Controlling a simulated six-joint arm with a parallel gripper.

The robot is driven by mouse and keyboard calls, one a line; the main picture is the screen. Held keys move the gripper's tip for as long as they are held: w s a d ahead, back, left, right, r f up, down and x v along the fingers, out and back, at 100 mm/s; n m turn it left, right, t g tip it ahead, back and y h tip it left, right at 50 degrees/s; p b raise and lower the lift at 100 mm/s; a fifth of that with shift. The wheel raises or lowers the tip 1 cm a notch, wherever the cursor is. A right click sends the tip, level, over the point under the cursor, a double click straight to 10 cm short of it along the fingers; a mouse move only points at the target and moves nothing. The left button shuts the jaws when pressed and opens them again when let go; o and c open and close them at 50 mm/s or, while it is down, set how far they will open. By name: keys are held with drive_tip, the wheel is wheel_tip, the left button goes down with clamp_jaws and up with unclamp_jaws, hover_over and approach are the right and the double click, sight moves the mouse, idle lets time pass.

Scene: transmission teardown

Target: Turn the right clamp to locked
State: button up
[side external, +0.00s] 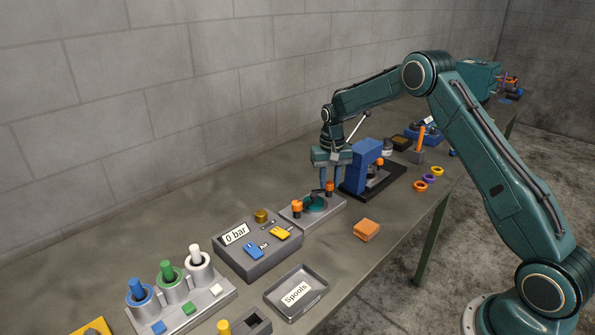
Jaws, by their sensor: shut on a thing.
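A light grey fixture (339,209) stands mid-table with a round teal part (315,205) in its middle. The left clamp (297,207), with an orange top, stands at the fixture's left side. The right clamp (329,187), also orange-topped, stands at its far right side. My gripper (330,184) points down over the fixture, with its fingers on either side of the right clamp's orange top, shut on it. The fingers partly cover the clamp. Whether the clamp is locked is too small to tell.
A blue press (363,165) on a black base stands close behind to the right. An orange block (366,230) lies in front. A grey box (258,262) with a "0 bar" label is at the left, near a "Spools" tray (318,306). The table's front edge is at the right.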

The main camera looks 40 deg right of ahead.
sight(330, 183)
drive_tip(key=n, duration=0.6)
drive_tip(key=shift+r+n, duration=0.1)
drive_tip(key=shift+n, duration=0.3)
drive_tip(key=o, duration=1)
drive_tip(key=shift+r, duration=0.1)
wheel_tip(330, 183, up, 14)
drive_tip(key=shift+f, duration=0.2)
drive_tip(key=shift+r, duration=0.1)
idle(0.4)
